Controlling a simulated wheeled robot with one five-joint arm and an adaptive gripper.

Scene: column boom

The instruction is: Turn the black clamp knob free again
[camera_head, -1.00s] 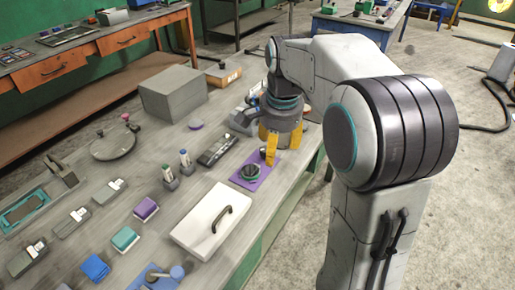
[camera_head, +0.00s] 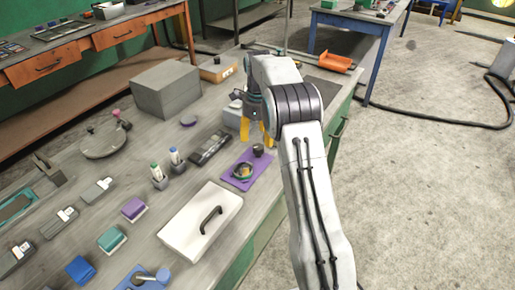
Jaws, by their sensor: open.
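A small black knob (camera_head: 258,150) stands at the far right edge of the purple mat (camera_head: 229,178). I take it for the clamp knob, but it is small in the picture. A round dark piece with a pale ring (camera_head: 243,171) sits on the same mat, in front of the knob. My gripper (camera_head: 257,132) points down with its yellow fingers apart, just above and behind the knob in the picture. Nothing shows between the fingers. I cannot tell whether a finger touches the knob.
A white board with a black handle (camera_head: 207,215) lies in front of the mat. A dark device (camera_head: 210,149) lies left of it, near two small bottles (camera_head: 167,165). A grey box (camera_head: 172,90) stands farther back. The bench's right edge is close to the mat.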

